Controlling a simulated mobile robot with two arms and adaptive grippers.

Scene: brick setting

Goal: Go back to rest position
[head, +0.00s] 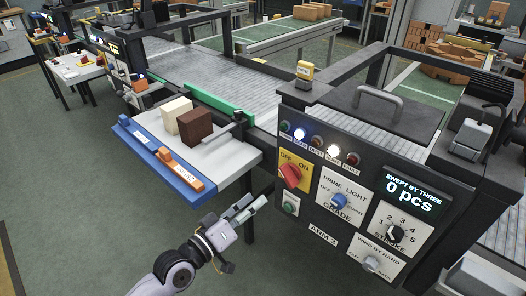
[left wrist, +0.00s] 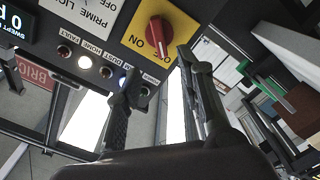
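My left gripper (head: 248,207) is in front of the control panel (head: 330,225), low and left of its red switch (head: 290,176), beside the small table's front corner. Its fingers stand apart with nothing between them; in the left wrist view the open gripper (left wrist: 155,68) points toward the panel. The red switch (left wrist: 159,37) shows there beyond the fingers, apart from them. On the panel, the blue grade knob (head: 338,202) and black stroke knob (head: 394,233) show, and the display (head: 411,190) reads 0 pcs. My right gripper is not in view.
A small table (head: 233,157) holds a cream brick (head: 177,114) and a dark brown brick (head: 196,127), with a blue labelled strip (head: 150,160) along its edge. A roller conveyor (head: 200,75) runs behind. Open green floor (head: 70,190) lies at the left.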

